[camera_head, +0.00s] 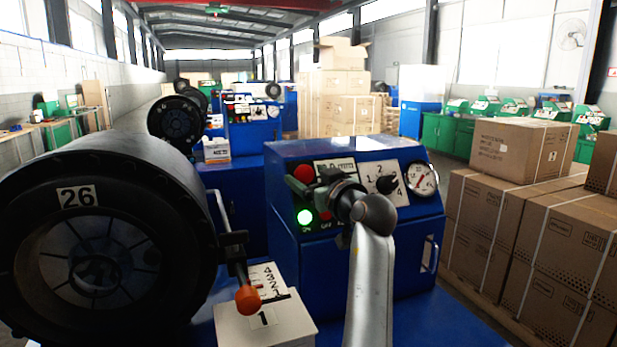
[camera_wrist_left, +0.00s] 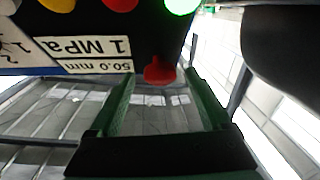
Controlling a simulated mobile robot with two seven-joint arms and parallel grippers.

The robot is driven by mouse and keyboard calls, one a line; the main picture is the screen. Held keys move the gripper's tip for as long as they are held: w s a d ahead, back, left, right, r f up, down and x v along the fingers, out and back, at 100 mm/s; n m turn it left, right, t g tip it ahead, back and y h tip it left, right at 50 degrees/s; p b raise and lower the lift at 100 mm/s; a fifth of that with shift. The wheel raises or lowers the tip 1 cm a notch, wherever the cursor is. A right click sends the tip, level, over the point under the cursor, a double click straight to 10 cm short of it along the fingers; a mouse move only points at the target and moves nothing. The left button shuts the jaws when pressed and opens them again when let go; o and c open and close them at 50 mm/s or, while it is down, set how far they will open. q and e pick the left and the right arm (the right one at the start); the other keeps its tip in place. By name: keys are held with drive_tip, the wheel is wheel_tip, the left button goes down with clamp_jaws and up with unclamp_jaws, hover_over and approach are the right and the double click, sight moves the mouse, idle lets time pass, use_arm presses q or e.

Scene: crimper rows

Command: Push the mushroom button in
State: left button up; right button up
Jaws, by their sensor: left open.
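The red mushroom button (camera_head: 303,173) sits at the upper left of the blue machine's control panel (camera_head: 290,152). In the left wrist view the red mushroom button (camera_wrist_left: 158,72) shows between the tips of my two green fingers, with a gap on each side. My left gripper (camera_head: 314,188) is in front of the panel, close to the button; it also shows in the left wrist view (camera_wrist_left: 160,78), open and empty. I cannot tell how far the fingertips are from the panel face. My right gripper is not in view.
A lit green button (camera_head: 305,217) and a red button (camera_head: 326,215) sit below. A dial (camera_head: 388,184) and a gauge (camera_head: 422,180) are to the right. A black crimper head (camera_head: 100,230) and a lever with an orange knob (camera_head: 248,299) stand left. Cartons (camera_head: 510,250) fill the right.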

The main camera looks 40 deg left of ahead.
use_arm(q)
drive_tip(key=shift+c, duration=0.4)
clamp_jaws()
idle(0.4)
